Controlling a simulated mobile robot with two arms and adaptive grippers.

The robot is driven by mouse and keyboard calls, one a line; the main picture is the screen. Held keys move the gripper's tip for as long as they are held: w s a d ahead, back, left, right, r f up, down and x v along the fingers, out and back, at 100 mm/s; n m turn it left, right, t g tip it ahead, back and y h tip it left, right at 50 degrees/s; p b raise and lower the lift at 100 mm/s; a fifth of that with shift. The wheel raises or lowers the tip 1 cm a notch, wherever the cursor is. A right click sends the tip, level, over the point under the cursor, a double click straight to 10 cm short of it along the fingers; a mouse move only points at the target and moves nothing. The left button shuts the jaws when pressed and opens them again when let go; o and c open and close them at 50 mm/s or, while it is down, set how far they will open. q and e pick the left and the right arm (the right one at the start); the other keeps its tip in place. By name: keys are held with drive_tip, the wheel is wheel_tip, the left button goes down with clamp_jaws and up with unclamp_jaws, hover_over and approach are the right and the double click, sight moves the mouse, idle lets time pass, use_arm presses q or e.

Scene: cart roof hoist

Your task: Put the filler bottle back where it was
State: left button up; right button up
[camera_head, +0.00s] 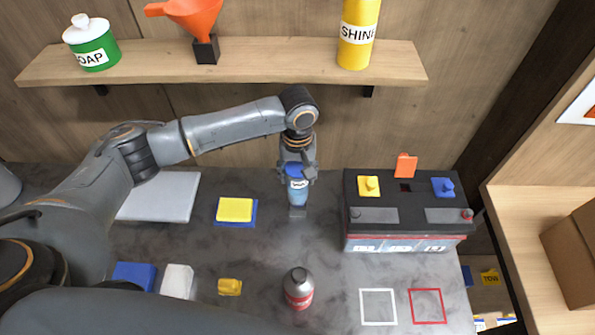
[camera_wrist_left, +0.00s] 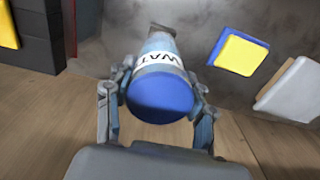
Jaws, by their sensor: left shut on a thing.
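The filler bottle (camera_head: 297,186) is blue with a white label that starts "WAT" in the left wrist view (camera_wrist_left: 160,90). My left gripper (camera_head: 298,172) is shut around it, with one finger on each side; the fingers also show in the left wrist view (camera_wrist_left: 160,95). The bottle is over the middle of the grey worktop, left of the battery (camera_head: 405,243). A small dark block-like piece (camera_head: 297,212) shows just below the bottle; I cannot tell whether the two touch. My right gripper is not in view.
The battery top has a yellow cap, a dark opening, an upright orange flap and a blue cap. The shelf (camera_head: 280,60) holds soap, a funnel and a yellow bottle.

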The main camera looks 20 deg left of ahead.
use_arm(q)
drive_tip(key=o, duration=1.5)
wheel_tip(320, 180, up, 13)
drive_tip(key=b, duration=0.2)
drive_tip(key=shift+f+b, duration=0.15)
drive_tip(key=shift+b, duration=0.25)
drive_tip(key=shift+s+f, duration=0.1)
